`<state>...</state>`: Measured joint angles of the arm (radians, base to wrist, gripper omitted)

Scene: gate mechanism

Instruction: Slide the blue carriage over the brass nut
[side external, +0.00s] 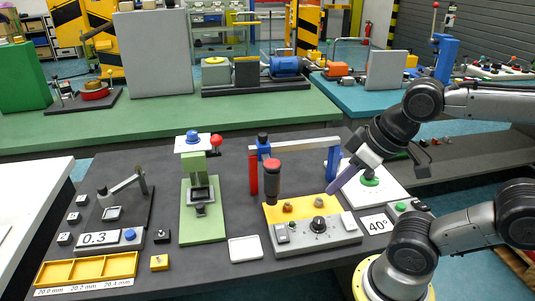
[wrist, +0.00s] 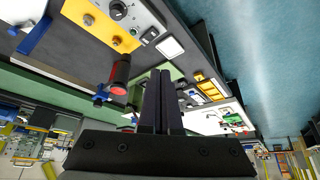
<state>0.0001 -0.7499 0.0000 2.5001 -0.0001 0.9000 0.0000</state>
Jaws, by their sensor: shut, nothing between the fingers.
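The blue carriage (side external: 264,148) sits at the left end of the grey crossbar, close to the red post (side external: 253,173). A black cylinder with a red band (side external: 272,180) is in front of it. Blue also shows beside that cylinder in the wrist view (wrist: 101,96). Two brass nuts, one on the left (side external: 287,207) and one on the right (side external: 318,202), sit on the yellow plate (side external: 272,215); they also show in the wrist view (wrist: 116,41). My gripper (side external: 331,190) is shut and empty, tilted down right of the nuts, apart from the carriage.
The blue post (side external: 333,158) stands at the crossbar's right end, near my fingers. A grey control box (side external: 318,232) with a black knob lies in front of the plate. A green button (side external: 369,180) on a white panel is behind my gripper. A green press (side external: 201,205) stands left.

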